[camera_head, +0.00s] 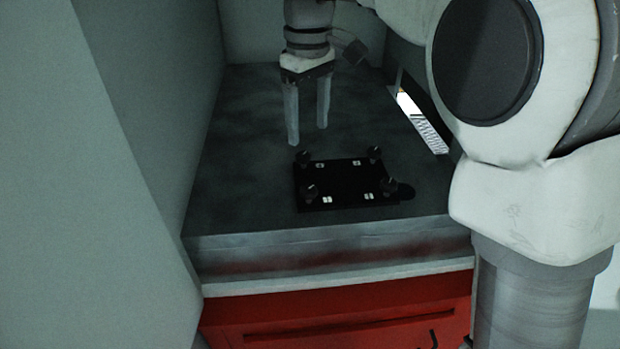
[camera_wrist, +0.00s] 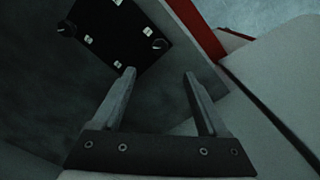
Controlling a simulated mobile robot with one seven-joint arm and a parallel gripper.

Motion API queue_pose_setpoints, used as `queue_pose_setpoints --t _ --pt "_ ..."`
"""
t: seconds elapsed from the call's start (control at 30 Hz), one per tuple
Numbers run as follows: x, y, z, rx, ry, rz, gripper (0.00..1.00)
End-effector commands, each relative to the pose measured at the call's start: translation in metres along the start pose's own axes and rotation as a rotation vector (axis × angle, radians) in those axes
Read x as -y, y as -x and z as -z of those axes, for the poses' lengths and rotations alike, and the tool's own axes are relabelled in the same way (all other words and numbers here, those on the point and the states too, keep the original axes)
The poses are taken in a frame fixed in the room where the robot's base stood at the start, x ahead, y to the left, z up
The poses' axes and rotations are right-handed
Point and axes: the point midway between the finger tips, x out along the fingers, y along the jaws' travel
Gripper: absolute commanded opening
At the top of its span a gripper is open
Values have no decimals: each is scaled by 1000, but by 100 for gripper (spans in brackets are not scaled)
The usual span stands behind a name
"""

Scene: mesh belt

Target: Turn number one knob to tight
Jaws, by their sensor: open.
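A black panel (camera_head: 345,183) lies on the dark worktop, with a knob near each corner: back left (camera_head: 303,158), back right (camera_head: 374,154), front left (camera_head: 310,192) and front right (camera_head: 388,187). Small white labels sit beside the knobs, too small to read, so I cannot tell which knob is number one. My gripper (camera_head: 308,135) points down, open and empty, above the worktop behind the panel's back left knob. In the wrist view my gripper (camera_wrist: 160,72) has nothing between its fingers. The panel (camera_wrist: 118,38) shows beyond them with two knobs (camera_wrist: 67,29) (camera_wrist: 160,45) visible.
The dark worktop (camera_head: 240,190) has free room left of the panel. A grey wall (camera_head: 160,90) stands on the left. A bright slotted opening (camera_head: 422,122) is at the right. A red front (camera_head: 340,318) lies below the worktop's near edge.

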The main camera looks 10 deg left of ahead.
Motion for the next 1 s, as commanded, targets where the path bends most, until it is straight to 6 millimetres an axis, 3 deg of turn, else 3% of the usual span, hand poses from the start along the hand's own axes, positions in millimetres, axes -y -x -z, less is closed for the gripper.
queue_pose_setpoints --t 0.4,0.6,0.8,1.0 --pt "1 -93 -1 3 0 2 76" --pt "0 -125 0 2 -1 1 76" --pt "0 -140 0 0 -1 0 76" --pt "0 -142 0 -1 -1 -1 76"
